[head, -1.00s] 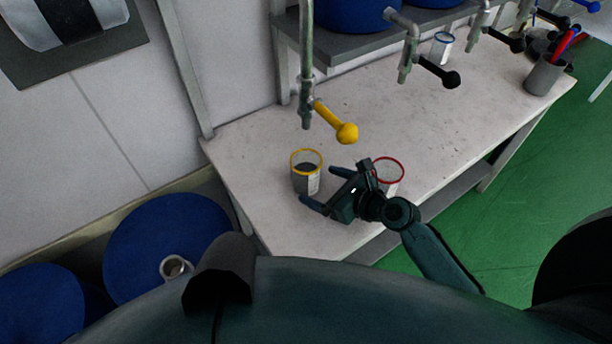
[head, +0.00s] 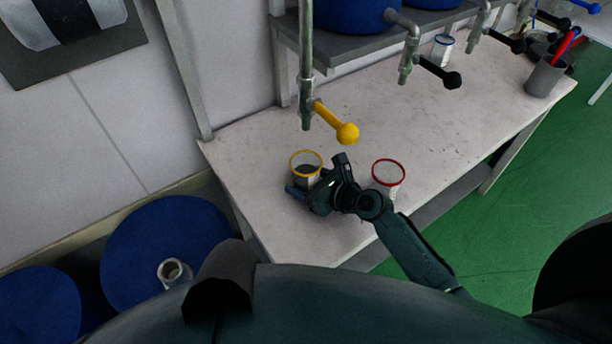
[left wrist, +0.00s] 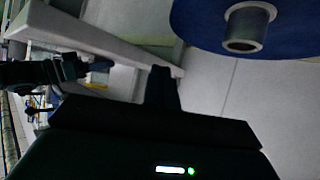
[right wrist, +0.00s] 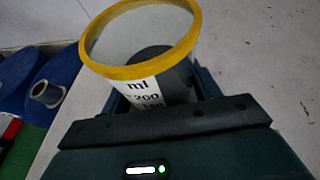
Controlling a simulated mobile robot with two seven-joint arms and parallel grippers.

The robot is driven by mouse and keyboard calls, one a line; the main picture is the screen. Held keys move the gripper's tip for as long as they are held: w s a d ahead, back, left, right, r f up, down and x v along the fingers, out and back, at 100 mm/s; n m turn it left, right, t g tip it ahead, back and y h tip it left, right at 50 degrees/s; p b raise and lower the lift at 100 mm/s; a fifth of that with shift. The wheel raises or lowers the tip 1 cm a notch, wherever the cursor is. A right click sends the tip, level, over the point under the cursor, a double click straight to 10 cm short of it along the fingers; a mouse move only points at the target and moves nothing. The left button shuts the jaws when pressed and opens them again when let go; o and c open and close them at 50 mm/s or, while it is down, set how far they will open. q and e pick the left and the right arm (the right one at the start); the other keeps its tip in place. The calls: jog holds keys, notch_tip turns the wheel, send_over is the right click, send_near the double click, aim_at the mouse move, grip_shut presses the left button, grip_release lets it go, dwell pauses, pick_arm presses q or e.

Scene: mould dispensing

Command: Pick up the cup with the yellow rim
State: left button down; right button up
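The cup with the yellow rim (head: 306,158) stands upright on the white table, with dark grey contents. In the right wrist view the cup (right wrist: 140,72) shows its rim, white label and ml marks. My right gripper (head: 318,180) is low over the table at the near side of this cup. Its fingers (right wrist: 162,98) are open on either side of the cup; contact is not clear. My left gripper (left wrist: 163,85) shows in the left wrist view, its fingers together and empty, away from the cups.
A red-rimmed cup (head: 388,174) stands just right of my right gripper. A yellow-handled tap (head: 335,122) hangs above the yellow-rimmed cup. A blue-rimmed cup (head: 442,48) and a grey pot with tools (head: 546,76) stand farther back. Blue drums (head: 165,240) are left of the table.

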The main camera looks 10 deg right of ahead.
jog(key=c, duration=0.6)
jog(key=shift+r, duration=0.15)
